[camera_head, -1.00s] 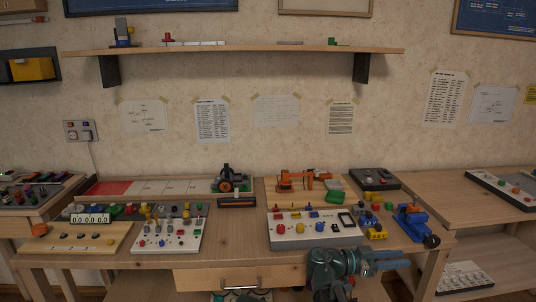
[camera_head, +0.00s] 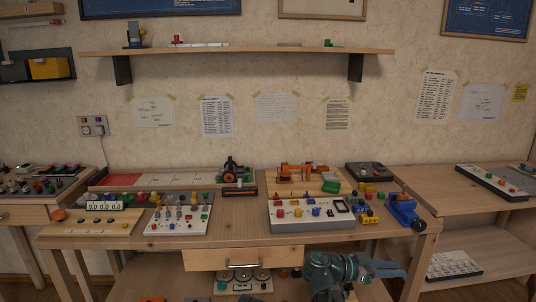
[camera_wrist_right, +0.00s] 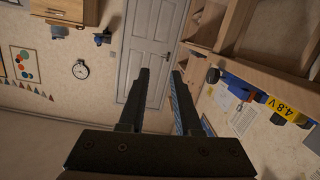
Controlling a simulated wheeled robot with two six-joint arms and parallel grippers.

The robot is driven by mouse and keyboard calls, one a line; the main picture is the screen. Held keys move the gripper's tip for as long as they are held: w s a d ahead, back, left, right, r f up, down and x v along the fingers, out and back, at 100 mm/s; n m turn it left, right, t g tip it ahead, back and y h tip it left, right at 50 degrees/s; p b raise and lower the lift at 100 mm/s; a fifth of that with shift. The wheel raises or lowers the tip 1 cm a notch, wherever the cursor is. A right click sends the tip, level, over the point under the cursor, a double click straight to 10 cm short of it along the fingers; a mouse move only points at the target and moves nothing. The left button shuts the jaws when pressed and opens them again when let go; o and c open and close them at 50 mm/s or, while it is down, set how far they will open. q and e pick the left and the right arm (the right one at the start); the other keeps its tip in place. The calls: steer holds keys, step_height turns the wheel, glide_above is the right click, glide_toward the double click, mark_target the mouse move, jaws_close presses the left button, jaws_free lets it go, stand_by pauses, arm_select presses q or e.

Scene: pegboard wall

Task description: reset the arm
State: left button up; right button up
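My right gripper (camera_head: 388,270) shows at the bottom right of the head view, in front of the workbench's front edge, with its fingers pointing right. In the right wrist view my right gripper (camera_wrist_right: 160,78) has its two dark fingers apart, with nothing between them. My left arm and gripper are not in the head view.
The wooden workbench (camera_head: 130,240) carries a white control panel (camera_head: 190,228), another panel (camera_head: 290,225) and a blue vise (camera_head: 403,210). A drawer (camera_head: 205,258) sits under its top. A side table (camera_head: 440,195) stands right. The wrist view shows a door (camera_wrist_right: 150,50).

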steer(key=s+a+f+n+y, duration=0.5)
steer(key=a+f+n, duration=0.1)
steer(key=a, duration=0.3)
steer(key=s+a+f+n+g+y, duration=0.1)
steer(key=s+a+f+n+y, duration=0.45)
steer(key=a, duration=0.35)
steer(key=s+a+f+n+y, duration=0.45)
steer(key=a+f+n, duration=0.25)
steer(key=a, duration=0.2)
step_height(320, 180, up, 30)
steer(key=p, duration=2.9)
steer(key=shift+s+a+n+g+p, duration=0.3)
steer(key=shift+a+n+p, duration=0.05)
steer(key=shift+a+p, duration=0.1)
